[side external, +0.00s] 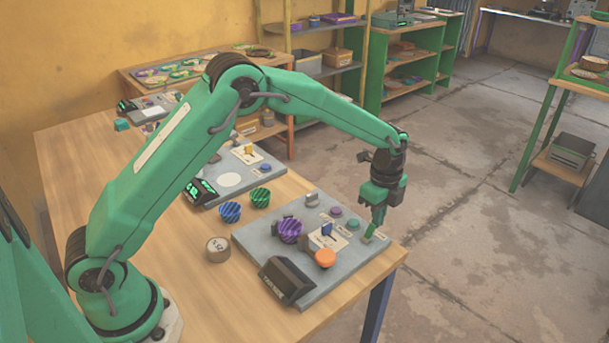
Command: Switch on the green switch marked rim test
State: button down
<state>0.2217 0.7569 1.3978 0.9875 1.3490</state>
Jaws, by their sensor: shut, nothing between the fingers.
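My gripper (378,222) is shut and empty, pointing down over the right part of a grey panel (318,283). A small green switch (368,234) is on the panel just below and left of the fingertips. I cannot tell whether the fingertips touch it, and its marking is too small to read. Whether it is on or off is unclear. A round teal button (353,224) is beside it to the left.
The panel also bears an orange knob (325,258), a blue lever (327,229), a purple ribbed piece (290,230) and a dark display box (286,281). Blue (230,212) and green (260,198) ribbed pieces and a grey weight (218,249) stand on the table left of it.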

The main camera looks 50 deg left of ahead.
jog(key=shift+s, duration=1.3)
jog(key=shift+r, duration=0.1)
jog(key=shift+w+r, duration=0.2)
jog(key=shift+r, duration=0.95)
jog(key=shift+w+r, duration=0.25)
jog(key=shift+r, duration=0.85)
jog(key=shift+w+r, duration=0.2)
jog(key=shift+r, duration=0.95)
jog(key=shift+r, duration=0.15)
